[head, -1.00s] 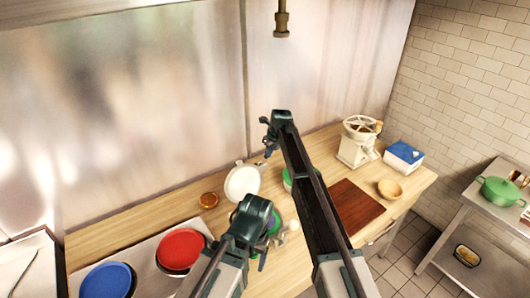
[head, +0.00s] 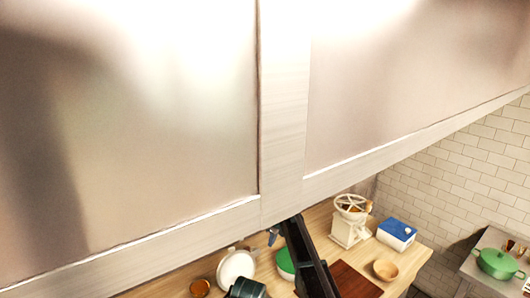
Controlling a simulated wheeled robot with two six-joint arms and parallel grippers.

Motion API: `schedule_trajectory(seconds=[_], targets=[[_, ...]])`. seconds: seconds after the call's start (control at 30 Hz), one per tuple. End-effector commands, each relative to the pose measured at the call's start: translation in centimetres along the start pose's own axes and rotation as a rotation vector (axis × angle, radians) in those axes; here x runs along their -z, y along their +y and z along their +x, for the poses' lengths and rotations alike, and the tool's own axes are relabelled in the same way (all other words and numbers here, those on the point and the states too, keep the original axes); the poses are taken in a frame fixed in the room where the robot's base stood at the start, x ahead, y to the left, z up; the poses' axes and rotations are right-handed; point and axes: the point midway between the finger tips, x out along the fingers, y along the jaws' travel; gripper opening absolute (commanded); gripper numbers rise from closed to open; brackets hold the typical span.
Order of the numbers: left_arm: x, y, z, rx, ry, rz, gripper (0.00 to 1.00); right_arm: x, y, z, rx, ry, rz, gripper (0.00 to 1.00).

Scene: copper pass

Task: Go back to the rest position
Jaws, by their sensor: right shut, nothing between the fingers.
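My right gripper (head: 273,239) shows low in the middle of the head view, above the back of the wooden counter (head: 322,226). It is shut and empty, and its arm comes up from the bottom edge. Only a dark wrist part of my left arm shows at the bottom edge; its fingers are out of the frame. A white round dish (head: 236,265) is left of the right gripper, and a green and white bowl (head: 285,260) is partly hidden behind my right arm.
A pale upper cabinet (head: 283,90) with frosted doors fills much of the view. A cream mill (head: 350,222), blue-and-white box (head: 396,235), wooden bowl (head: 385,270), red-brown board (head: 355,282) and amber jar (head: 200,287) stand on the counter. A green pot (head: 500,263) is far right.

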Motion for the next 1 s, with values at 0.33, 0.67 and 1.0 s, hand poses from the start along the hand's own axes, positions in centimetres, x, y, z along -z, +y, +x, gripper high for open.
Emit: schedule_trajectory(seconds=[0.33, 0.67, 1.0], targets=[[0.0, 0.0, 0.0, 0.0, 0.0, 0.0, 0.76, 10.5, 5.3, -3.2, -0.029, 0.071, -0.651, 0.0], [0.0, 0.0, 0.0, 0.0, 0.0, 0.0, 0.76, 19.3, 10.4, -6.0, -0.103, 0.116, -1.265, 0.0], [0.0, 0.0, 0.0, 0.0, 0.0, 0.0, 0.76, 27.3, 16.0, -8.8, -0.217, 0.119, -1.868, 0.0]])
